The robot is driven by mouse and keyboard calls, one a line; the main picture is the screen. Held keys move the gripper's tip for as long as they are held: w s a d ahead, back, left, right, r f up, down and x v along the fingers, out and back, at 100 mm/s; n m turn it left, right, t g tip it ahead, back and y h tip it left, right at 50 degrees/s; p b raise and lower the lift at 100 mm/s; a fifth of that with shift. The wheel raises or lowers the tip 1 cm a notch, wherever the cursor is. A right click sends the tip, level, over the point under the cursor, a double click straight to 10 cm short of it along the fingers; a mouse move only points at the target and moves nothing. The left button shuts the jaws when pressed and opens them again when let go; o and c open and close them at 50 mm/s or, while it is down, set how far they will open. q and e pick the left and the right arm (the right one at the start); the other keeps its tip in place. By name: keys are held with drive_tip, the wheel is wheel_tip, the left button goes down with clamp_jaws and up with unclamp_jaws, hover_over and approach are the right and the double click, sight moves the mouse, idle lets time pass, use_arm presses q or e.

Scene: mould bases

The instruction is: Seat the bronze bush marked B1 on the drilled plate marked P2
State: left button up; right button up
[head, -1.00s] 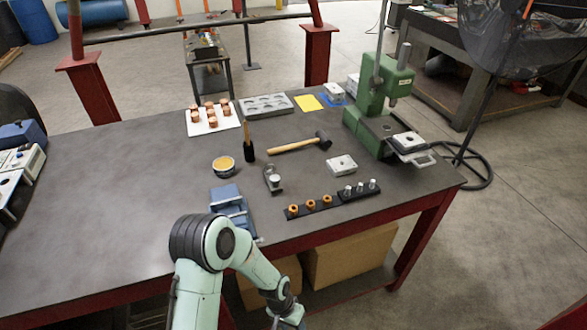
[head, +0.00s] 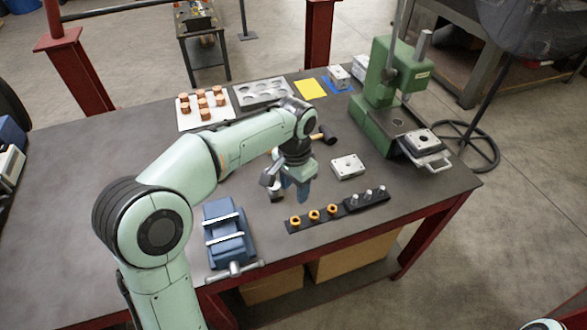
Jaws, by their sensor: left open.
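Three orange-bronze bushes stand in a row on a black strip (head: 303,226): the left one (head: 295,221), the middle one (head: 314,215) and the right one (head: 332,210). Their marks are too small to read, so I cannot tell which is B1. A pale drilled plate (head: 348,166) lies on the bench behind the strip. Another plate (head: 421,141) sits at the green press, and one more (head: 339,73) lies on a blue patch at the back. I cannot read P2 on any. My left gripper (head: 295,188) points down, open and empty, above and behind the bushes. My right gripper is out of view.
Several steel pins (head: 368,194) stand at the strip's right end. A blue vise (head: 227,233) is left of the bushes. The green press (head: 385,100) stands at the right. My left arm partly hides the hammer (head: 325,135). A white board with copper pieces (head: 188,123) lies farther back.

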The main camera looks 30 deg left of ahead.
use_arm(q)
drive_tip(key=b, duration=0.1)
hover_over(294, 223)
wheel_tip(294, 223, down, 12)
drive_tip(key=shift+s+r, duration=0.1)
drive_tip(key=shift+r, duration=0.05)
drive_tip(key=shift+f, duration=0.85)
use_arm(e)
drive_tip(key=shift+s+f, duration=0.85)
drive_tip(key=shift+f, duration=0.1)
use_arm(q)
clamp_jaws()
drive_tip(key=shift+r, duration=0.1)
drive_tip(key=shift+r+p, duration=0.3)
drive_tip(key=shift+r, duration=0.65)
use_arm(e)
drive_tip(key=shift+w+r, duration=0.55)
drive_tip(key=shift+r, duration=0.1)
